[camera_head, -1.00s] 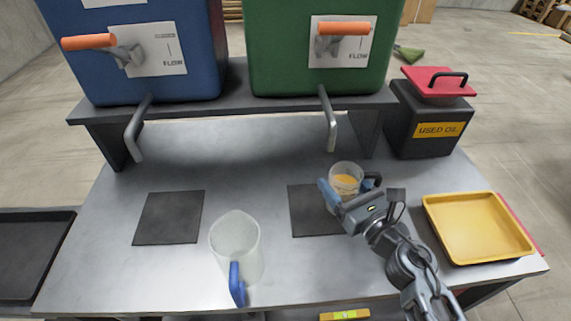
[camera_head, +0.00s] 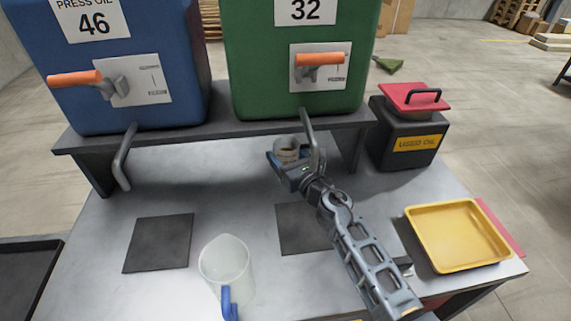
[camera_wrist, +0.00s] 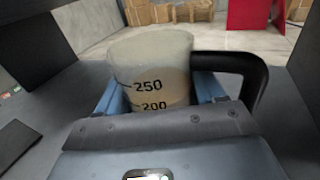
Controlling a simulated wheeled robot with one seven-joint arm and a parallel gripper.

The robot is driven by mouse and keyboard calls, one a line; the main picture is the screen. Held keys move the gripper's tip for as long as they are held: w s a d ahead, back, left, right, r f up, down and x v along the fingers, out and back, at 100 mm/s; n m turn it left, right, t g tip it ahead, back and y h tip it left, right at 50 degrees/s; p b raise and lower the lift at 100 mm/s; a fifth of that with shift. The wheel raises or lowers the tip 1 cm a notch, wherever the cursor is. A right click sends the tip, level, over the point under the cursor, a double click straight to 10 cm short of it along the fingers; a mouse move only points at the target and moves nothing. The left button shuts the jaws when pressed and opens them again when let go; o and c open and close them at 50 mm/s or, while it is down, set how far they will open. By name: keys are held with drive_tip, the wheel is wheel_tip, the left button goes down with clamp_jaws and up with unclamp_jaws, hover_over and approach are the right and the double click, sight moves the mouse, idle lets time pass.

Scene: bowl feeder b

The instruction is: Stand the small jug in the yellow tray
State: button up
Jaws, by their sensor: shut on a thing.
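The small jug (camera_head: 287,147) is a clear cup with a black handle. In the wrist view the small jug (camera_wrist: 152,75) stands upright between the blue fingers, with marks 250 and 200 and a tan content inside. My gripper (camera_head: 284,159) is shut on it, near the spout under the green tank. The head view does not show clearly whether the jug is under the spout or beside it. The yellow tray (camera_head: 459,263) lies flat and empty at the right of the table, well apart from my gripper.
A large clear jug (camera_head: 226,262) with a blue handle stands at the front. Two dark mats (camera_head: 158,244) lie on the table. The green tank's spout (camera_head: 311,135) hangs close to my gripper. A used oil box (camera_head: 405,135) with a red lid stands behind the tray.

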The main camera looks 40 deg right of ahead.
drive_tip(key=shift+f+b, duration=1.35)
drive_tip(key=shift+f, duration=0.35)
drive_tip(key=shift+f, duration=0.15)
drive_tip(key=o, duration=1.2)
drive_tip(key=shift+r, duration=0.25)
drive_tip(key=s, duration=0.4)
drive_tip(key=s+a, duration=0.1)
drive_tip(key=s, duration=0.2)
drive_tip(key=s+a, duration=0.1)
drive_tip(key=s, duration=0.3)
drive_tip(key=shift+s+a+f+b, duration=0.1)
drive_tip(key=shift+s+a+b, duration=0.1)
drive_tip(key=shift+s+b, duration=0.15)
drive_tip(key=shift+a, duration=0.1)
